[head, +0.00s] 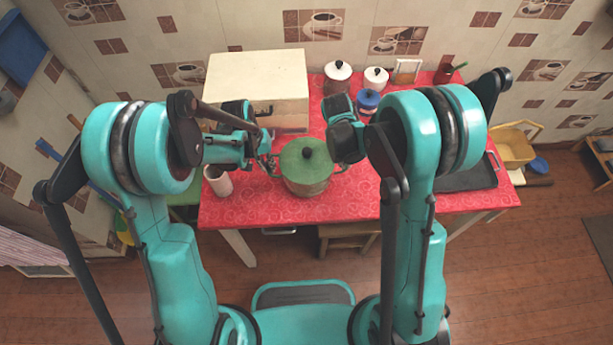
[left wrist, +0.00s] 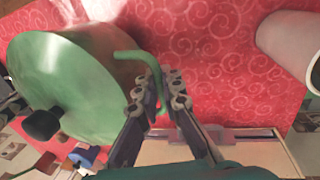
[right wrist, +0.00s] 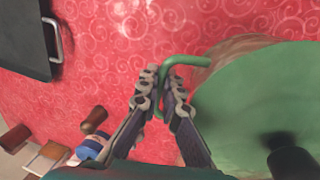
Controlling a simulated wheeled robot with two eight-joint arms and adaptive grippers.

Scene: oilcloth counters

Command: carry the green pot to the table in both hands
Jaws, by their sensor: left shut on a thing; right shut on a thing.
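The green pot (head: 306,168) has a green lid with a dark knob and is at the front middle of the red table (head: 255,212). I cannot tell whether its base touches the cloth. In the left wrist view, my left gripper (left wrist: 158,95) is shut on one green handle (left wrist: 134,56) of the pot. In the right wrist view, my right gripper (right wrist: 161,92) is shut on the opposite green handle (right wrist: 190,60). The lid (right wrist: 250,105) looks closed. In the head view, my arms partly hide both handles.
A cream box (head: 257,80) stands at the back left. A white cup (head: 217,180) is left of the pot. Several lidded jars (head: 338,72) stand at the back. A dark tray (head: 470,178) lies at the right. A stool (head: 347,236) is under the front edge.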

